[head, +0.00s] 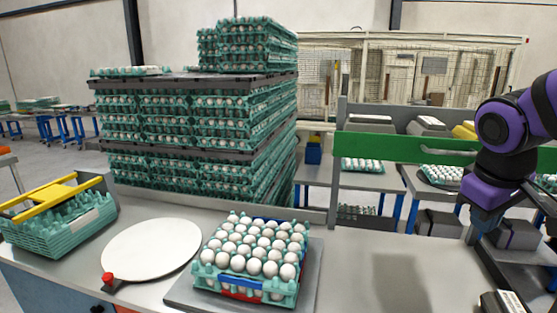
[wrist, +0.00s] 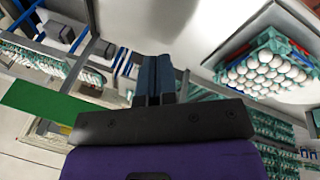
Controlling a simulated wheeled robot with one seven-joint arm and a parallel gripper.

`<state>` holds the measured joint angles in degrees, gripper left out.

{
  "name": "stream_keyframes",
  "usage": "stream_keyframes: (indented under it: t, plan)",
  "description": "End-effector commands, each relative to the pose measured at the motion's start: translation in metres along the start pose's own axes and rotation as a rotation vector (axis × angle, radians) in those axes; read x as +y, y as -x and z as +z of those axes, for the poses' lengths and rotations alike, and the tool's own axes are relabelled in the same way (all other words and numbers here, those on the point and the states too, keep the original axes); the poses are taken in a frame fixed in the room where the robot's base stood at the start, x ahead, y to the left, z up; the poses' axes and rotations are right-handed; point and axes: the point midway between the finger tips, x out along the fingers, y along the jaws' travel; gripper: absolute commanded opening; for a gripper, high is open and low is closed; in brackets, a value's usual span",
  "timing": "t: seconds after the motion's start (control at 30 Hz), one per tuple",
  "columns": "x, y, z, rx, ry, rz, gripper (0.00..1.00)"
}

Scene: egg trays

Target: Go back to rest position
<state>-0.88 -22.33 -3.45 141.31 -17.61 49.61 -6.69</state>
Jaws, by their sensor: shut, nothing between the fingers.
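My gripper (head: 484,222) is at the right of the head view, raised above the right part of the counter. In the wrist view its two dark blue fingers (wrist: 155,75) are together with nothing between them. A stack of green egg trays (head: 242,292) full of white eggs stands on a grey plate (head: 187,285) on the counter, left of and apart from my gripper. The egg stack also shows at the right of the wrist view (wrist: 262,72).
A round white disc (head: 150,248) and empty green trays (head: 60,230) with a yellow frame lie on the left counter. A tall pallet of egg trays (head: 190,125) stands behind. A green rail (head: 400,147) runs behind the counter. The counter's middle right (head: 360,270) is clear.

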Motion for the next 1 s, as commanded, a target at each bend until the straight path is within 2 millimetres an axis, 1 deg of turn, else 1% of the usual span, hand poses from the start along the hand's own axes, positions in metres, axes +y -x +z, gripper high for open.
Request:
stream_keyframes:
  t: [0.03,0.2,0.3,0.4,0.6,1.0]
  plan:
    - [-0.005,0.012,0.006,0.038,-0.036,-0.014,0.00]
    - [-0.027,0.044,0.027,0.146,-0.160,-0.082,0.00]
    - [-0.038,0.059,0.037,0.200,-0.219,-0.120,0.00]
    - [-0.048,0.069,0.046,0.241,-0.261,-0.152,0.00]
    - [-0.056,0.078,0.054,0.276,-0.300,-0.184,0.00]
    - [-0.057,0.078,0.054,0.276,-0.301,-0.184,0.00]
